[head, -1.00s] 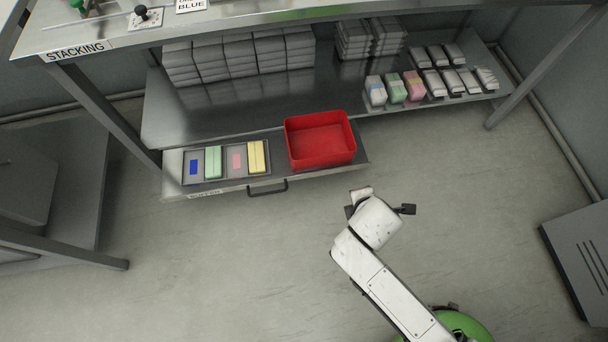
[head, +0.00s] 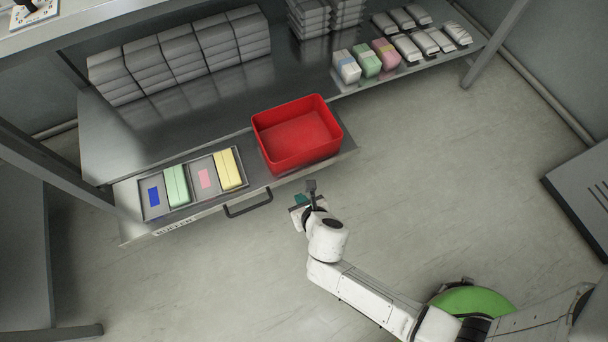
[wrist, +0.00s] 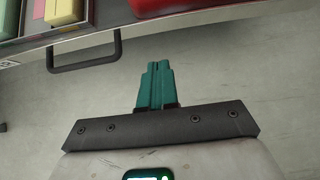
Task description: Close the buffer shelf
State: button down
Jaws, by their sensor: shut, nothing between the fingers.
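The buffer shelf (head: 128,205) is a metal drawer-like shelf pulled out below the lower deck of the bench, with a "BUFFER" label and a dark bar handle (head: 249,204) on its front. The handle also shows at upper left in the wrist view (wrist: 84,65). My gripper (head: 299,200) is in front of the shelf, to the right of the handle and apart from it. In the wrist view its teal fingers (wrist: 157,68) are together with nothing between them, pointing toward the shelf front.
On the shelf stand a red bin (head: 297,136) and a tray (head: 152,198) with green and yellow packs. The deck (head: 200,112) above holds several grey stacks and wrapped packs. A bench leg (head: 60,172) stands at left. The floor in front is clear.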

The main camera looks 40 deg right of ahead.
aim_at(263, 122)
jog(key=w+f+b, duration=0.1)
jog(key=w, duration=0.1)
jog(key=w+d+f, duration=0.1)
jog(key=w, duration=0.1)
jog(key=w+d+f+b, duration=0.1)
jog(key=shift+w+f+b, duration=0.2)
jog(key=shift+w+b, duration=0.1)
jog(key=shift+w, duration=0.1)
jog(key=shift+w+d, duration=0.15)
jog(key=shift+w, duration=0.4)
jog(key=shift+w+r, duration=0.1)
jog(key=shift+w, duration=0.05)
